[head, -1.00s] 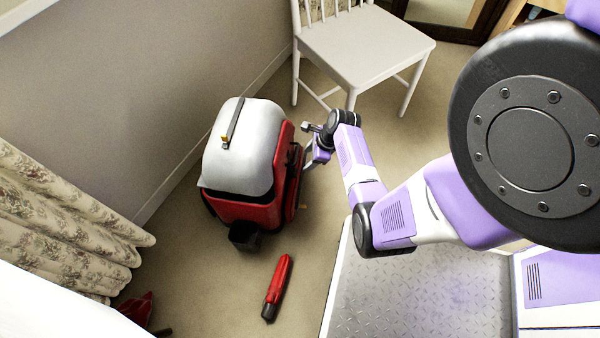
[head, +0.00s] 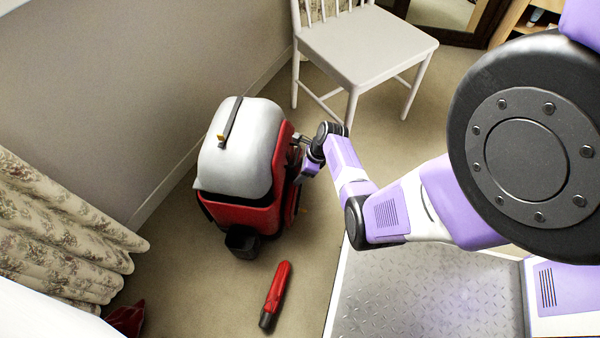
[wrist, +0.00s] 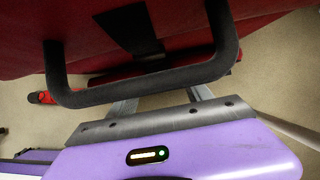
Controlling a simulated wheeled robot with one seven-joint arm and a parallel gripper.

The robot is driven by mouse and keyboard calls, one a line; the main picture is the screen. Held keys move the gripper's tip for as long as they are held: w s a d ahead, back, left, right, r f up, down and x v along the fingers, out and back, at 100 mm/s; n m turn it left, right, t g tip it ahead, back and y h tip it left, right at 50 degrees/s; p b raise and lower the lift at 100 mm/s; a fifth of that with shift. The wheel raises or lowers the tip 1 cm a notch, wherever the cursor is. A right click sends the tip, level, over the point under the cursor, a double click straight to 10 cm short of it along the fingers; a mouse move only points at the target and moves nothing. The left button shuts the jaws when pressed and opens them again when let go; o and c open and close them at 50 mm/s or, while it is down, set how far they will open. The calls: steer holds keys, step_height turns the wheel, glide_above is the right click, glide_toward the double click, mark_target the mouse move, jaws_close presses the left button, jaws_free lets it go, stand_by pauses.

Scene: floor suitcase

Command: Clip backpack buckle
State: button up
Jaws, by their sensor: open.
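The red backpack (head: 240,216) stands on the floor with a pale grey flap (head: 250,140) over its top. A dark strap (head: 231,125) runs over the flap and ends in a small orange-yellow buckle (head: 220,139). My gripper (head: 300,152) is low at the backpack's right side, away from the buckle, and partly hidden by my wrist. In the wrist view its open fingers (wrist: 164,98) reach under a dark handle loop (wrist: 150,88) on the backpack's red side (wrist: 200,28). I cannot tell whether they touch the handle. The buckle is not visible there.
A red umbrella-like object (head: 276,292) lies on the floor in front of the backpack. A white chair (head: 365,45) stands behind. A patterned curtain (head: 60,230) hangs at the left, near the wall (head: 110,110). Carpet between backpack and chair is clear.

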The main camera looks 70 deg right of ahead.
jaws_close()
stand_by(1.4)
